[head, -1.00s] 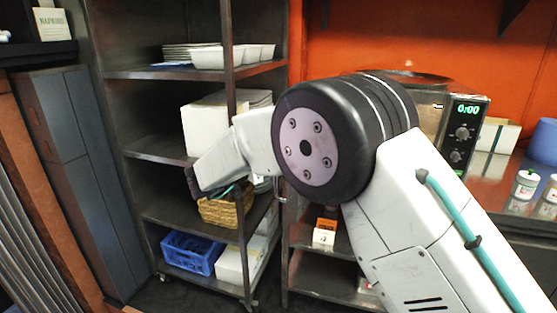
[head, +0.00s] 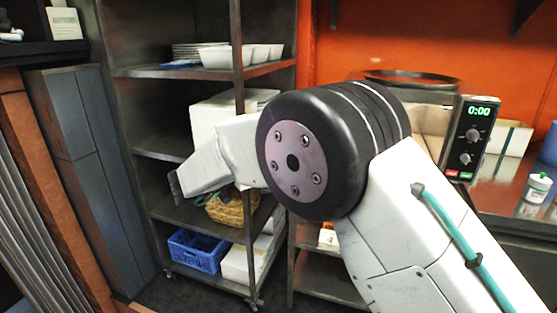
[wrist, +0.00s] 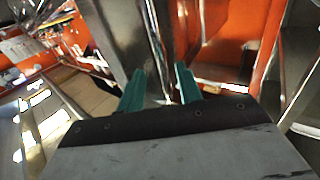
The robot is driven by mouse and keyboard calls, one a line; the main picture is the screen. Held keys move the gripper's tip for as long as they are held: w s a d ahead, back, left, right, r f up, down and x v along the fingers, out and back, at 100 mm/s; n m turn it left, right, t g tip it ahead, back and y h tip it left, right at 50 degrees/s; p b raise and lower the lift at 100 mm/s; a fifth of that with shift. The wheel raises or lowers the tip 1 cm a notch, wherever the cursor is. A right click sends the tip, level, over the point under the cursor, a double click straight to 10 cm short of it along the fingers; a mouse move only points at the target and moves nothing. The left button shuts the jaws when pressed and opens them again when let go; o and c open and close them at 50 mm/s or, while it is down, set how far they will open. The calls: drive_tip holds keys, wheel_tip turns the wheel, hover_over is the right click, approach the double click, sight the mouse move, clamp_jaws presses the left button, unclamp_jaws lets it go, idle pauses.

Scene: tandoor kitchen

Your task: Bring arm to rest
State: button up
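My arm crosses the head view from the lower right, with its big black joint in front of the shelving. Its white end section points left and down, in front of the middle of the metal rack (head: 140,73). My gripper (wrist: 160,82) shows in the wrist view as two teal fingers set apart, with nothing seen held between them. In the head view the fingers are mostly hidden behind the white wrist part.
The rack holds white containers (head: 228,57), a wicker basket (head: 228,208) and a blue crate (head: 197,250). A microwave (head: 468,140) and a small jar (head: 537,188) stand on the right counter (head: 495,197). Grey cabinets (head: 72,130) stand at the left.

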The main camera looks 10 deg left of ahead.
drive_tip(key=shift+v, duration=0.9)
drive_tip(key=w+a+f+n+t+y, duration=0.1)
drive_tip(key=w+a+f+n+y, duration=0.1)
drive_tip(key=a+n+y, duration=0.45)
drive_tip(key=w+a+f+n+t+y, duration=0.15)
drive_tip(key=a+y, duration=0.25)
drive_tip(key=y, duration=0.6)
drive_tip(key=s+d+r+g+h, duration=0.1)
drive_tip(key=s+d+g, duration=0.3)
drive_tip(key=s+d, duration=0.9)
drive_tip(key=s+d+r+n+g+h, duration=0.1)
drive_tip(key=s+d+g, duration=0.3)
drive_tip(key=s+d, duration=1)
drive_tip(key=s+d+r+g+h, duration=0.1)
drive_tip(key=s+d+r+g, duration=0.2)
drive_tip(key=s+d, duration=1.1)
drive_tip(key=d+g, duration=0.2)
drive_tip(key=d, duration=0.9)
drive_tip(key=shift+s+d+r+n, duration=0.2)
drive_tip(key=shift+d+r+n, duration=0.1)
drive_tip(key=shift+d, duration=0.05)
